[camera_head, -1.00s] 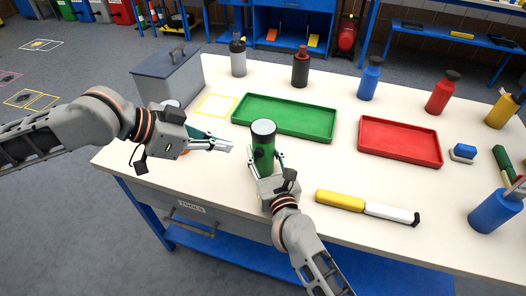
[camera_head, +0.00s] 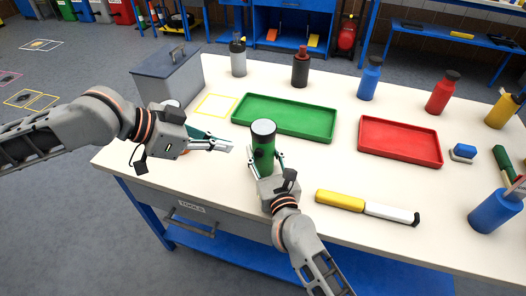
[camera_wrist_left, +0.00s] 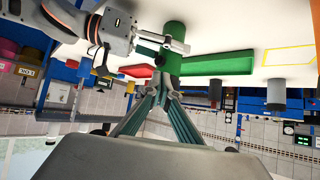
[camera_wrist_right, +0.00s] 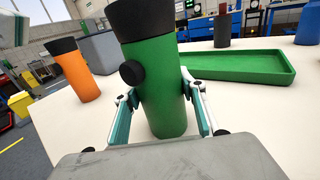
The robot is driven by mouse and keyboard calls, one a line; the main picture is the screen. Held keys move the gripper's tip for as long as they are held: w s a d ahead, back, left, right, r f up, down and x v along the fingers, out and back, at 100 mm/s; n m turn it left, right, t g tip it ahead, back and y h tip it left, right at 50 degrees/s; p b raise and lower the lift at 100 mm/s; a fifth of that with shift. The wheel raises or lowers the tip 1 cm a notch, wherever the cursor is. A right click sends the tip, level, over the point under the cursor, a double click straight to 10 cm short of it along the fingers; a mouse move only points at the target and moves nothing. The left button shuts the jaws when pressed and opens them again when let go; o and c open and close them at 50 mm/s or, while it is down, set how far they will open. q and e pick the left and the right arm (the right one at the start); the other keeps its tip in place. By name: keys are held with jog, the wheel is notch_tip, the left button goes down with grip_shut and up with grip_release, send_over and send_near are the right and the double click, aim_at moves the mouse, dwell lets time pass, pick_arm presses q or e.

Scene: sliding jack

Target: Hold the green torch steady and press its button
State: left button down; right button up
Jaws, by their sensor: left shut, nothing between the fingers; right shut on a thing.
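The green torch (camera_head: 263,150) stands upright on the white workbench, with a dark rim and a pale top face. My right gripper (camera_head: 265,163) is shut around its lower body; in the right wrist view the fingers press on both sides of the torch (camera_wrist_right: 158,90). Its round black button (camera_wrist_right: 131,73) sticks out on the side, and in the head view the button (camera_head: 258,154) faces toward the left front. My left gripper (camera_head: 229,147) is shut and empty, its tips pointing at the torch a short gap to its left. The left wrist view shows its closed fingertips (camera_wrist_left: 166,72) near the torch (camera_wrist_left: 172,45).
A green tray (camera_head: 284,130) lies behind the torch and a red tray (camera_head: 400,158) to the right. A yellow and white torch (camera_head: 342,201) lies to the right front. A grey box (camera_head: 168,74) stands at the back left. Several bottles line the back.

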aim_at(259, 153)
pick_arm(q)
jog(key=s+d+f+n+t+y, duration=0.1)
jog(key=s+d+f+n+t, duration=0.2)
jog(key=s+f, duration=0.45)
jog(key=w+d, duration=0.3)
jog(key=w, duration=0.4)
jog(key=shift+w+d+r+g, duration=0.25)
jog(key=shift+w+g, duration=0.1)
jog(key=shift+g, duration=0.05)
dwell(0.6)
jog(key=shift+w, duration=0.1)
dwell(1.3)
